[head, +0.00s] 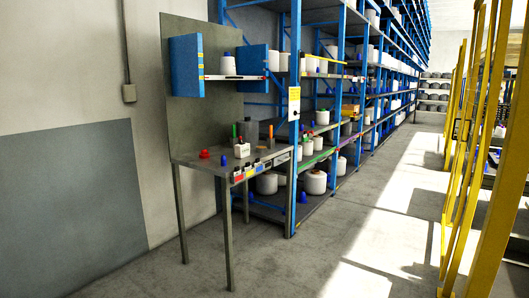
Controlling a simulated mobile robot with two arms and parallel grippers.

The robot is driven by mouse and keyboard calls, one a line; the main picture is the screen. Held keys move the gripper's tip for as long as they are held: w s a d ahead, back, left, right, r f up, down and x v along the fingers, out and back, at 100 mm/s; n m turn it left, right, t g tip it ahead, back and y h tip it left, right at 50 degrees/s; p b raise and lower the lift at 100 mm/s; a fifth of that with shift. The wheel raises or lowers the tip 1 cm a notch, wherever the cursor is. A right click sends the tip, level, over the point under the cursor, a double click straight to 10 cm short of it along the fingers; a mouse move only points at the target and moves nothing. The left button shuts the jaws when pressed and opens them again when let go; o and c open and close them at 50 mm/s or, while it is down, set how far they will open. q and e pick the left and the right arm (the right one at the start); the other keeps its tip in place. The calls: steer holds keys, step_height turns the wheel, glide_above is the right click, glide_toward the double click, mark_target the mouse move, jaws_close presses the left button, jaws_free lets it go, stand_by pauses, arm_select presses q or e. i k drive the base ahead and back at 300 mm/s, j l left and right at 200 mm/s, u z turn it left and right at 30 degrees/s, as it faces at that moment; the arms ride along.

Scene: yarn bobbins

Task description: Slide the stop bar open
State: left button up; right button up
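Neither of my grippers is in view. I cannot pick out the stop bar with certainty. A yellow upright frame (459,150) with slanted rungs stands along the right side, close in front. A thin yellow strip (326,58) runs along an upper shelf of the blue rack, and I cannot tell whether it is the bar.
A grey workbench (215,165) stands against the left wall with small items on it, including a red object (204,154). The blue rack (296,110) behind it holds white bobbins (316,182). A clear concrete aisle (385,205) runs between rack and yellow frame.

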mark_target(303, 55)
steer(key=i+z, duration=0.1)
steer(key=i, duration=0.45)
steer(key=i+j+z, duration=0.1)
steer(key=i, duration=0.5)
steer(key=i+j+z, duration=0.1)
steer(key=i, duration=0.45)
steer(key=i+j+z, duration=0.1)
steer(key=i, duration=0.45)
steer(key=i+l+z, duration=0.2)
steer(key=i+z, duration=0.15)
steer(key=i, duration=0.85)
steer(key=i+j+z, duration=0.1)
steer(key=i+z, duration=0.3)
steer(key=i, duration=0.8)
steer(key=i+j, duration=0.1)
steer(key=i, duration=2.35)
steer(key=i+l+z, duration=0.25)
steer(key=i, duration=0.8)
steer(key=i+z, duration=0.25)
steer(key=i, duration=0.8)
steer(key=i+u, duration=0.15)
steer(key=u, duration=3.85)
